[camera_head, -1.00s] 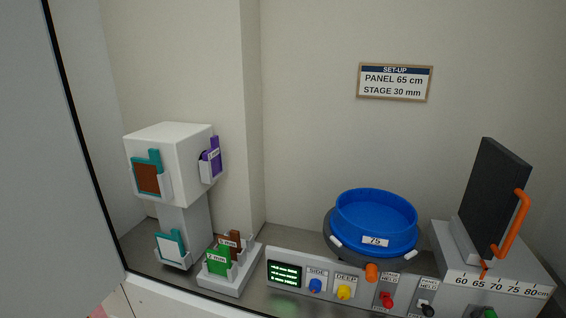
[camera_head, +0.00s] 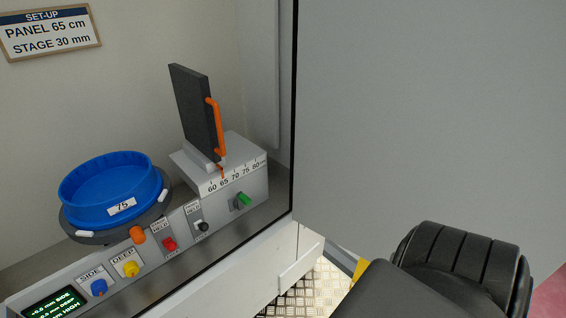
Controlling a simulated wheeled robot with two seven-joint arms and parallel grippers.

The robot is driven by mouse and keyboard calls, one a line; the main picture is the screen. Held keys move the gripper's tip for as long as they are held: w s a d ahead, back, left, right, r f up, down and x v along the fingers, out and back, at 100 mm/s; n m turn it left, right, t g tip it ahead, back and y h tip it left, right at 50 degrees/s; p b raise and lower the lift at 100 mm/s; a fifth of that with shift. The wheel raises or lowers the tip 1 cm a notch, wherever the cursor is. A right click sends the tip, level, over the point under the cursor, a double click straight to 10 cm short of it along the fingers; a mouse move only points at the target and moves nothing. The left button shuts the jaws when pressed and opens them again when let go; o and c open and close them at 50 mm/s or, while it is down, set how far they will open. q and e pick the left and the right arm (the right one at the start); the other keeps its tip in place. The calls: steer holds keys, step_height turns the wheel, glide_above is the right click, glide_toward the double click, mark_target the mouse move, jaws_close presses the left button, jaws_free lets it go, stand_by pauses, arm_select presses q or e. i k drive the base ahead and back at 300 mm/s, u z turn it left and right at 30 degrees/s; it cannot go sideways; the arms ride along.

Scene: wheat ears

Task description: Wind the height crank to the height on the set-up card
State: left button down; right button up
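The set-up card (camera_head: 50,32) on the back wall reads PANEL 65 cm and STAGE 30 mm. The blue round tray (camera_head: 112,190) marked 75 sits on a dark round stage (camera_head: 88,238). An orange knob (camera_head: 137,235) shows at the stage's front; I cannot tell for sure that it is the height crank. Neither of my grippers is in view.
A blue SIDE knob (camera_head: 99,287), yellow DEEP knob (camera_head: 131,269), red switch (camera_head: 169,244) and black switch (camera_head: 201,226) line the front. A dark panel (camera_head: 194,108) stands behind a 60–80 scale, its orange pointer near 65. A grey wall (camera_head: 430,110) closes the right side.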

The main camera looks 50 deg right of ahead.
mark_target(242, 199)
steer(key=z, duration=1.2)
steer(key=i, duration=0.1)
steer(key=u, duration=0.1)
steer(key=k, duration=1.2)
steer(key=u, duration=0.45)
steer(key=i, duration=1.6)
steer(key=z, duration=0.65)
